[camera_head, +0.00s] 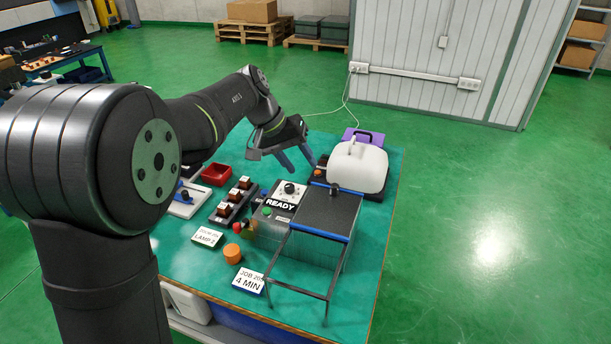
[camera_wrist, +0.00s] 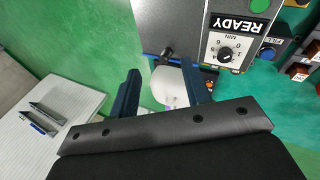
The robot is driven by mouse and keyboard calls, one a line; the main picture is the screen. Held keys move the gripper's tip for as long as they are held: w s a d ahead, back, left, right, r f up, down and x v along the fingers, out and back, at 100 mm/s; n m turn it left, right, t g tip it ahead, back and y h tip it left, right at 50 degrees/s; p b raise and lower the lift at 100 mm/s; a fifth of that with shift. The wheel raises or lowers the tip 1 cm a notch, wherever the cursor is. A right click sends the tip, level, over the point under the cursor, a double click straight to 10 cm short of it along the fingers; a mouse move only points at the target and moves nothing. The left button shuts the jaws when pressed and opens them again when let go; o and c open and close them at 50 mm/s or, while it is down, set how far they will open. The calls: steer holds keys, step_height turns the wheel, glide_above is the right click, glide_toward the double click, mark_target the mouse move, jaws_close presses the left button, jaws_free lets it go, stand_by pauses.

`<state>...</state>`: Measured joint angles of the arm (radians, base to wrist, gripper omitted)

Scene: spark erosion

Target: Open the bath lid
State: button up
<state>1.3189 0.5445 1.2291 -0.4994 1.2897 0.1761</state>
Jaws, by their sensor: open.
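The bath is a box on the green bench, right of the READY panel. Its dark flat lid (camera_head: 325,212) lies closed on top, with a blue strip along the near edge. A small black knob (camera_head: 334,188) stands at the lid's far edge. In the wrist view the lid (camera_wrist: 165,22) is a grey panel at the top, with the knob (camera_wrist: 167,53) just beyond the fingertips. My gripper (camera_head: 301,166) has its two blue fingers apart and empty, left of and behind the knob. It also shows in the wrist view (camera_wrist: 160,72). I see no contact with the knob.
A thin black frame (camera_head: 297,287) juts out in front. An orange cylinder (camera_head: 232,254) and a red tray (camera_head: 216,175) are farther left.

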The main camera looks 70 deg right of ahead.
step_height(320, 180, down, 4)
steer(key=n+g+h, duration=0.2)
steer(key=n+g, duration=0.1)
steer(key=n, duration=0.7)
steer(key=n+g+h, duration=0.1)
steer(key=n+h, duration=0.4)
steer(key=n, duration=1)
glide_toward(332, 185)
steer(key=shift+g, duration=0.3)
steer(key=x, duration=1.1)
steer(key=shift+w+f, duration=0.1)
steer(key=shift+f, duration=0.1)
jaws_close()
